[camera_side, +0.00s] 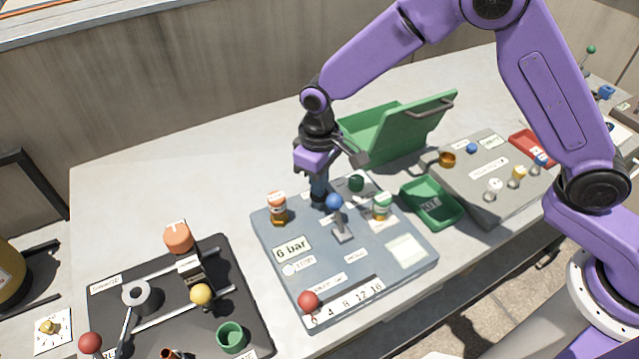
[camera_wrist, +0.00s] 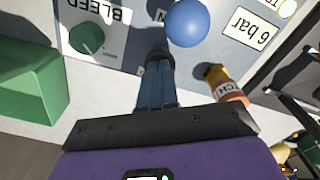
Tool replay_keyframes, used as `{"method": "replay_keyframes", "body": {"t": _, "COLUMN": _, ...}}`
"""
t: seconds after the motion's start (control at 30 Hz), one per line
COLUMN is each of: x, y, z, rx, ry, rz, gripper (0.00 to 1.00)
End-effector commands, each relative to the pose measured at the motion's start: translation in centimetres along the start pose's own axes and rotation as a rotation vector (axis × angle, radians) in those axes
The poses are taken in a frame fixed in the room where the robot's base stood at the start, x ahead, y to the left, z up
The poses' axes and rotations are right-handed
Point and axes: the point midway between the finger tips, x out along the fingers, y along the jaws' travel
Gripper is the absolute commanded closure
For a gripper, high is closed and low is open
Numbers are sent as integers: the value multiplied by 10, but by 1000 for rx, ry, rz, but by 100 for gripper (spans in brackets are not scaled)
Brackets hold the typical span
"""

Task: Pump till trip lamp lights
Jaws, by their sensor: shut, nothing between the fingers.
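A blue-grey panel (camera_side: 383,277) lies on the table in the side view. A lever with a blue ball (camera_side: 334,203) stands upright on it; the ball also shows in the wrist view (camera_wrist: 188,23). The trip lamp (camera_side: 289,269) is a pale white disc under the "6 bar" label (camera_side: 291,249), with no clear glow. A green bleed knob (camera_side: 356,183) sits at the panel's back; it shows in the wrist view (camera_wrist: 86,38). My gripper (camera_side: 319,201) is shut and empty, pointing down just left of the ball. I cannot tell whether they touch.
A red ball (camera_side: 307,300) sits by a number scale at the front. An open green case (camera_side: 388,135) stands behind. A dark panel (camera_side: 113,313) lies left.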

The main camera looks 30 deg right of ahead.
Motion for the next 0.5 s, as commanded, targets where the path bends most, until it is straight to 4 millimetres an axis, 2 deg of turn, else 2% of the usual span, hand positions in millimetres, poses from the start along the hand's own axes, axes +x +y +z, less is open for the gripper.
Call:
{"method": "replay_keyframes", "body": {"t": 0.17, "x": -2, "y": 0, "z": 0, "rx": 0, "ry": 1, "rz": 0, "gripper": 100}}
{"method": "replay_keyframes", "body": {"t": 0.5, "x": -21, "y": 0, "z": 0, "rx": 0, "ry": 1, "rz": 0, "gripper": 100}}
